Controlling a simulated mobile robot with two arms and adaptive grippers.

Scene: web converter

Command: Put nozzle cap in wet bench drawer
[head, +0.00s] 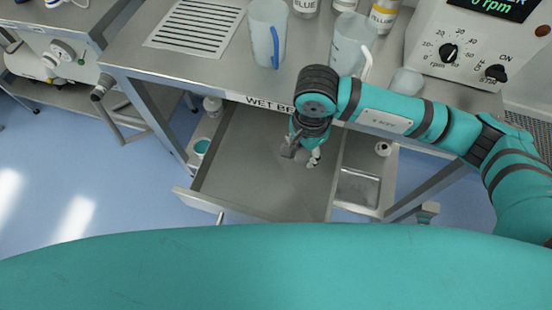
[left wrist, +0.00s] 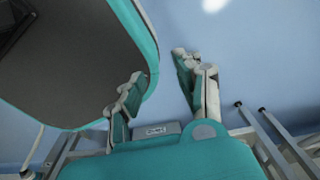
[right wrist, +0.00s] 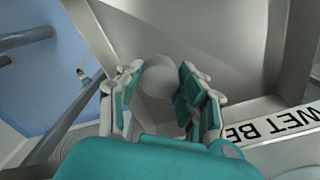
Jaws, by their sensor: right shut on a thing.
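The wet bench drawer (head: 245,170) is pulled open under the bench, and its grey metal floor is bare where I see it. My right gripper (head: 302,156) points down over the right part of the drawer. In the right wrist view my right gripper (right wrist: 160,90) is shut on a pale grey round nozzle cap (right wrist: 160,76), with a finger on each side of it. The cap is not clear in the head view. My left gripper (left wrist: 158,95) is open and empty above the blue floor; it is out of the head view.
The bench top (head: 215,75) carries a clear jug (head: 264,35), another jug (head: 350,45), bottles and a control box (head: 465,50). A small basin (head: 358,188) is right of the drawer.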

